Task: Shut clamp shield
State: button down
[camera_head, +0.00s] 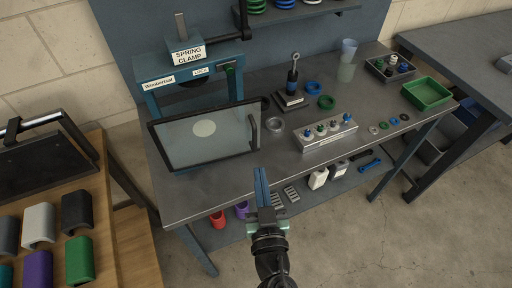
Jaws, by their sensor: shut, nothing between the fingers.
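The spring clamp (187,66) is a blue frame with a "SPRING CLAMP" label at the back left of the grey workbench. Its shield (215,147) is a clear panel with a black frame, standing tilted at the front of the clamp. A dark handle (254,134) runs along the shield's right side. Whether the shield is latched cannot be told. My gripper (261,185) is in front of the bench's front edge, below and right of the shield, apart from it. Its blue fingers are together and hold nothing.
The workbench (240,185) has a clear strip along its front. A metal block with several knobs (328,133), loose rings (326,102) and a green tray (428,94) lie to the right. A lower shelf (355,175) holds bottles. A wooden table (125,215) stands at the left.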

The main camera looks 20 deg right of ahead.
aim_at(255, 140)
jog(key=x, duration=0.7)
jog(key=shift+w, duration=0.25)
jog(key=shift+w+d+r+n+y+p, duration=0.15)
jog(key=shift+w+d+n+y+p, duration=0.2)
jog(key=shift+w+y+p, duration=0.35)
jog(key=shift+x, duration=0.75)
